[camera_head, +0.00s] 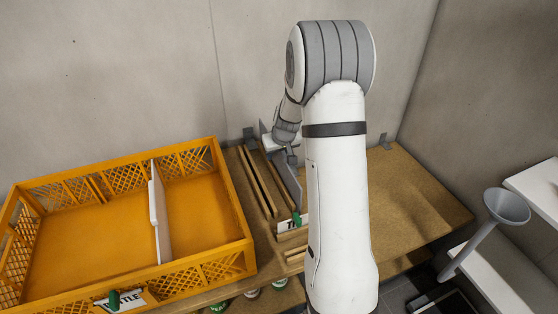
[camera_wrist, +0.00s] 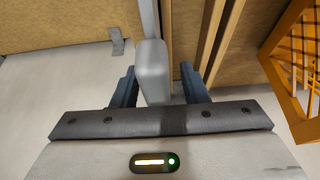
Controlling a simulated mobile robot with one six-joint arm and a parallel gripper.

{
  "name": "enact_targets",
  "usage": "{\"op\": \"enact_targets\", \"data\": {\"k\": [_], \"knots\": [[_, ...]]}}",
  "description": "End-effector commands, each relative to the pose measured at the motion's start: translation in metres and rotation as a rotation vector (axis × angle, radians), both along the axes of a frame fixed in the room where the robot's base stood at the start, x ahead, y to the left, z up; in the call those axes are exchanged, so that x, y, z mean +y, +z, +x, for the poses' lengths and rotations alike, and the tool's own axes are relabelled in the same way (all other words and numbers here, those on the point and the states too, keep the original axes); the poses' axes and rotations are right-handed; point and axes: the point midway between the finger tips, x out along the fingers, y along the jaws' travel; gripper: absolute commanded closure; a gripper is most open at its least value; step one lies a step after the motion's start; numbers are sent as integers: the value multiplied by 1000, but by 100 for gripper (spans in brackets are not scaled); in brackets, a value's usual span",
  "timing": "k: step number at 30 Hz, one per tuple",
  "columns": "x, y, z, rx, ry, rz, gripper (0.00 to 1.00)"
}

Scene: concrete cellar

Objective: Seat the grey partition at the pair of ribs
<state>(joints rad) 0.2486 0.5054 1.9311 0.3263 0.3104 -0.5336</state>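The grey partition (camera_head: 289,184) stands on edge in the wooden rack (camera_head: 254,182), right of the slats, partly hidden by my arm. In the wrist view its thick pale grey top piece (camera_wrist: 152,70) lies between the two dark blue fingers of my gripper (camera_wrist: 157,85). A narrow gap shows beside the right finger, so the gripper looks open around it. In the head view my gripper (camera_head: 290,152) is over the partition's far part, its fingers hardly visible. An orange crate (camera_head: 235,192) stands left of the rack, with a whitish divider (camera_head: 160,222) across it. I cannot make out the ribs.
A label with a green marker (camera_head: 113,299) is on the crate's front, and a similar label (camera_head: 285,225) is on the rack. The wooden bench (camera_head: 410,205) is clear to the right. A grey funnel (camera_head: 506,205) stands at far right. Concrete walls close off the back.

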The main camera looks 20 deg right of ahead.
Motion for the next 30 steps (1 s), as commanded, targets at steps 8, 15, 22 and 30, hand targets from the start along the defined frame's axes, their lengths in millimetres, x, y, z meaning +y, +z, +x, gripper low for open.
{"op": "enact_targets", "data": {"k": [8, 15, 22, 30], "knots": [[1, 0, 0, 0, 1, 0, 74], [1, 1, 0, 0, 1, 1, 94], [1, 1, 0, 0, 2, 0, 100], [1, 5, 0, -1, 3, 0, 100]]}}
